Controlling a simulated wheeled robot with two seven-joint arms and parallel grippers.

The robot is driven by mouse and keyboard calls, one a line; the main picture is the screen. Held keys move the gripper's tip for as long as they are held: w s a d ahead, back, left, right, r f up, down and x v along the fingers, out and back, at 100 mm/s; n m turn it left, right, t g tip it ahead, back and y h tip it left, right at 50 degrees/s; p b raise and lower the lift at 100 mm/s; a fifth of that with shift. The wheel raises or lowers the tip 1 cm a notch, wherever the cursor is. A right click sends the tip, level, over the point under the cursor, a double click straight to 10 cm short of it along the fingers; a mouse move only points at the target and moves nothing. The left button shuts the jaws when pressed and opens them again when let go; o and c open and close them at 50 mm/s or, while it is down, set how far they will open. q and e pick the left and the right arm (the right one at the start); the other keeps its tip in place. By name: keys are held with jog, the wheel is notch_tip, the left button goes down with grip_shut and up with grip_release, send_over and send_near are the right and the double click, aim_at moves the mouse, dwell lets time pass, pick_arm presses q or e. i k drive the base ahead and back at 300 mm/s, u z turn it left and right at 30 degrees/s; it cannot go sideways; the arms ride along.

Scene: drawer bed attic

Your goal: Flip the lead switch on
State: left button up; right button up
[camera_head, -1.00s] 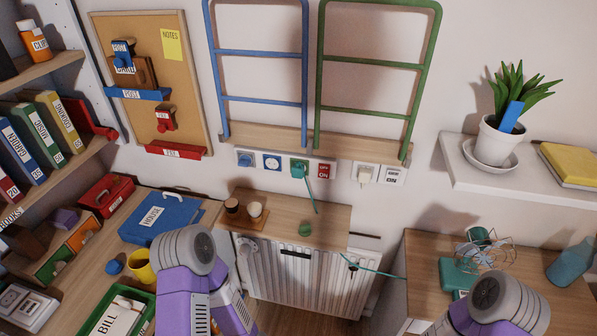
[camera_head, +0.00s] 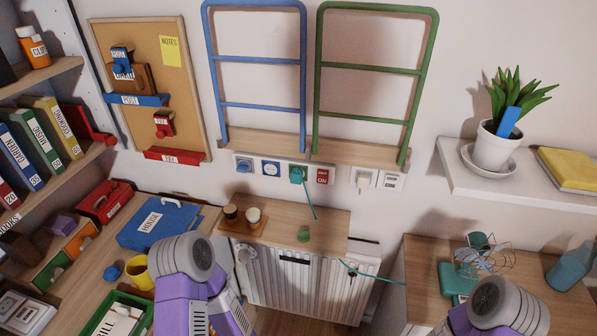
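A power strip (camera_head: 253,163) runs along the wall below the wooden ledge. It has a blue plug, a blue-ringed round socket, a green plug (camera_head: 297,174) with a green lead, and a red switch (camera_head: 322,175) labelled ON. To its right is a wall socket with a white plug (camera_head: 363,182) and a white switch plate (camera_head: 391,180) whose small lettering is hard to read. The green lead hangs from its plug, and a green lead (camera_head: 365,273) also crosses beside the radiator towards the right table. Only my purple-and-grey arms show at the bottom; neither gripper's fingers are visible.
A wooden shelf (camera_head: 327,233) with two small cups and a green knob sits above the white radiator (camera_head: 300,280). The left desk (camera_head: 75,300) holds boxes and a yellow mug. The right table (camera_head: 425,275) holds a wire fan. A plant shelf (camera_head: 520,195) is at right.

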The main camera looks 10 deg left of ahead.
aim_at(323, 174)
jog(key=z, duration=0.55)
jog(key=k, duration=1.25)
jog(key=u, duration=0.5)
jog(key=i, duration=1.65)
jog(key=z, duration=0.55)
